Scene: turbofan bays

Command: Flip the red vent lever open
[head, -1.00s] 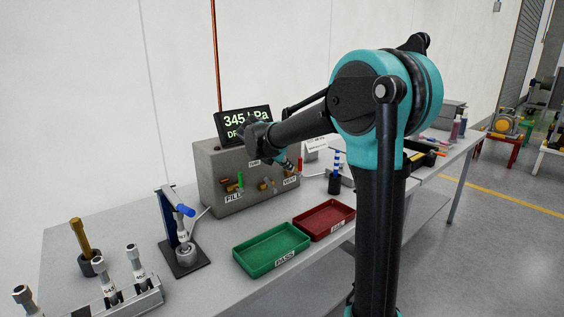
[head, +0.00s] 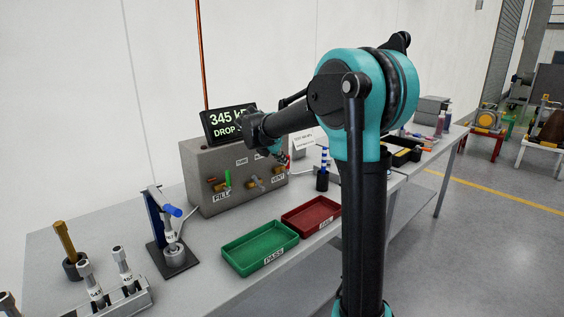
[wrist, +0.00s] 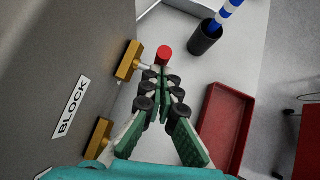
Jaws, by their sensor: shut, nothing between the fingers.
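The red vent lever (wrist: 164,54) shows in the wrist view as a red cap beside the upper brass valve (wrist: 128,60), with a pale stem partly seen between them. In the head view, the vent lever (head: 289,163) is a small red upright piece above the VENT label (head: 278,180) at the right end of the grey test box (head: 205,165). My gripper (wrist: 158,73) is shut and empty, its green fingers with dark pads meeting close below the red cap. I cannot tell whether they touch it. In the head view my gripper (head: 277,153) is small and partly merged with the box.
A second brass valve (wrist: 101,138) sits near the BLOCK label. A dark cup with a blue-striped rod (wrist: 205,40) stands beyond the lever. The red tray (head: 311,216) and green tray (head: 260,247) lie in front of the box. The display (head: 230,122) reads 345.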

